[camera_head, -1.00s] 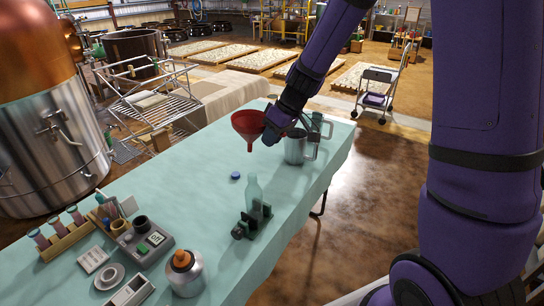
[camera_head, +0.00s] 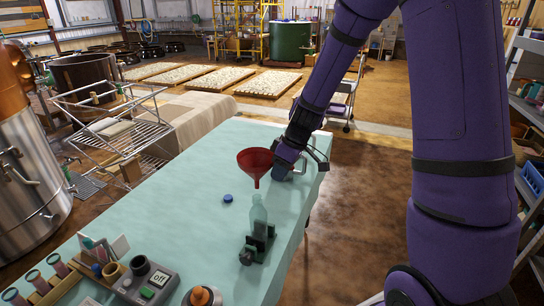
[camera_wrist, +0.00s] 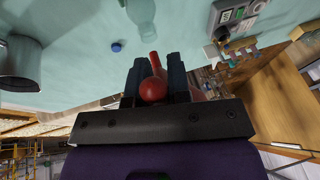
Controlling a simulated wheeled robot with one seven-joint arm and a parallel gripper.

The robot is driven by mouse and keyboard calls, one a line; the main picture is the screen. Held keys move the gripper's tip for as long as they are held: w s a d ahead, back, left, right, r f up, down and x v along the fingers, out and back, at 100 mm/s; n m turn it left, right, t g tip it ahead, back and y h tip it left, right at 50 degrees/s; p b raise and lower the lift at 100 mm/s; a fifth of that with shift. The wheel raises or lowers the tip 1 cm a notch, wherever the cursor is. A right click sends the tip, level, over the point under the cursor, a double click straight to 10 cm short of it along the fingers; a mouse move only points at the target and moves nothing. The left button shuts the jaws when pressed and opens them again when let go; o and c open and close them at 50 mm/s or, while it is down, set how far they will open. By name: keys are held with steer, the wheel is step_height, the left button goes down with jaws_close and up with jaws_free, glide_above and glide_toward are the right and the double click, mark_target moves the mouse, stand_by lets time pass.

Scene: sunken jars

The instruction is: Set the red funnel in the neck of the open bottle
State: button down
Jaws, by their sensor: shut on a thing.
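The red funnel (camera_head: 256,165) is in my gripper (camera_head: 277,166), held upright above the table with its spout down. In the wrist view the red funnel (camera_wrist: 153,88) shows between the two dark fingers of my gripper (camera_wrist: 156,75), which are shut on it. The open bottle (camera_head: 258,214) is pale green and see-through and stands upright in a small black holder (camera_head: 262,243). In the head view the spout tip appears just above the bottle mouth, with a small gap. The bottle (camera_wrist: 142,12) also shows at the top of the wrist view, apart from the spout.
A blue cap (camera_head: 228,198) lies on the pale green table (camera_head: 180,222), left of the bottle. A grey metal jug (camera_wrist: 20,62) stands at the left in the wrist view. A scale (camera_head: 147,283) and a tube rack (camera_head: 45,286) are at the near left.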

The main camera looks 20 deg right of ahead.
step_height(320, 180, down, 7)
stand_by(1.1)
steer(key=shift+s+f, duration=0.1)
stand_by(0.6)
steer(key=c, duration=1)
jaws_free()
steer(key=v, duration=1.1)
